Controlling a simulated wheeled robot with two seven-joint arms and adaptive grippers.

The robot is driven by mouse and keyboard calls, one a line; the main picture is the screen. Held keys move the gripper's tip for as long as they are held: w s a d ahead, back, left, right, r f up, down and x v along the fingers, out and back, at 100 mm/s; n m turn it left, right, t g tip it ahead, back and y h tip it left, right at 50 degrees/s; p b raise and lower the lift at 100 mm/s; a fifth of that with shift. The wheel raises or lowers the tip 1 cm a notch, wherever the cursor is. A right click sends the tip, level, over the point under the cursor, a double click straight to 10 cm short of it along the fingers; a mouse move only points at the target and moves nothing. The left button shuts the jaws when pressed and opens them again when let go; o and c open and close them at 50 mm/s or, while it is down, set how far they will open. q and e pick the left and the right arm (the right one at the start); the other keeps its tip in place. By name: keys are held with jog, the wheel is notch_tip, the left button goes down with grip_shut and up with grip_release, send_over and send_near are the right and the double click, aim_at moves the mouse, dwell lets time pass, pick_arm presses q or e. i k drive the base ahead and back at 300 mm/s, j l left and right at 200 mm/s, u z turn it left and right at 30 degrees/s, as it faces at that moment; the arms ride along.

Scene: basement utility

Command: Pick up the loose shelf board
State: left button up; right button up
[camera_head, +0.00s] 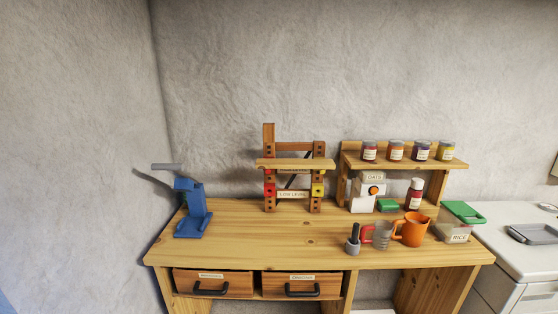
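A light wooden shelf board (290,164) lies level across the front of a dark brown wooden rack (319,150) at the back middle of the workbench (255,238). It is the likely loose board. I cannot tell what holds it up. The rack has two uprights with holes and red and yellow parts at their sides. A pale label reading "LOW LEVEL" (292,194) sits below the board, and a dark diagonal piece shows behind it. Neither of my grippers is in view.
A blue device with a grey handle (190,208) stands at left. A wooden shelf (435,163) with several jars stands right. An orange mug (411,229), clear mug and dark grey tool (353,240) stand front right. The bench before the rack is clear.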

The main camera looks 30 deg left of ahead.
aim_at(282, 163)
jog(key=i+l+u, duration=0.3)
jog(key=u, duration=0.15)
jog(key=i+l+u, duration=0.6)
jog(key=l, duration=0.15)
jog(key=i+l+u, duration=0.2)
jog(key=k+l, duration=0.1)
